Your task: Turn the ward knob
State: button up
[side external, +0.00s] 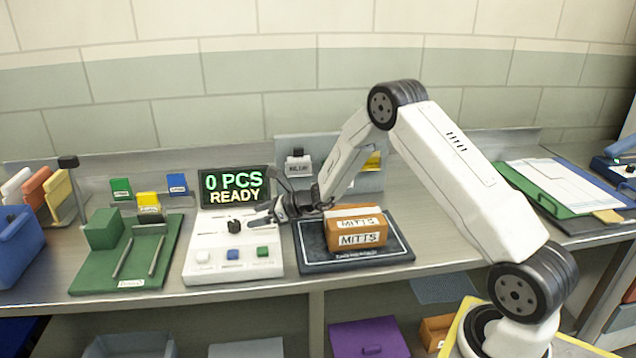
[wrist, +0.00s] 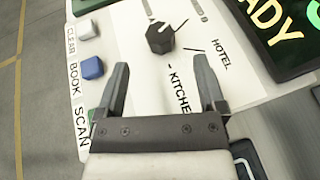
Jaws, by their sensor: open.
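The knob (wrist: 160,38) is black with a white pointer line and sits on a white control panel (wrist: 115,15). In the wrist view the labels HOTEL and KITCHEN are printed beside it; a third, if any, is not readable. The knob also shows as a small dark shape in the side view (side external: 234,226), left of my gripper (side external: 262,213). My gripper is open and empty. In the wrist view its two fingertips (wrist: 162,62) point toward the knob, which lies just beyond them and is not between the fingers.
White, blue and green buttons line the panel's front, labelled CLEAR, BOOK and SCAN. A screen (side external: 235,187) reading "0 PCS READY" stands behind. An orange MITTS box (side external: 357,239) sits on a dark scale (side external: 310,240) to the right. A green fixture (side external: 105,270) stands left.

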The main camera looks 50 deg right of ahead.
aim_at(235, 222)
jog(key=shift+x, duration=3.9)
grip_shut()
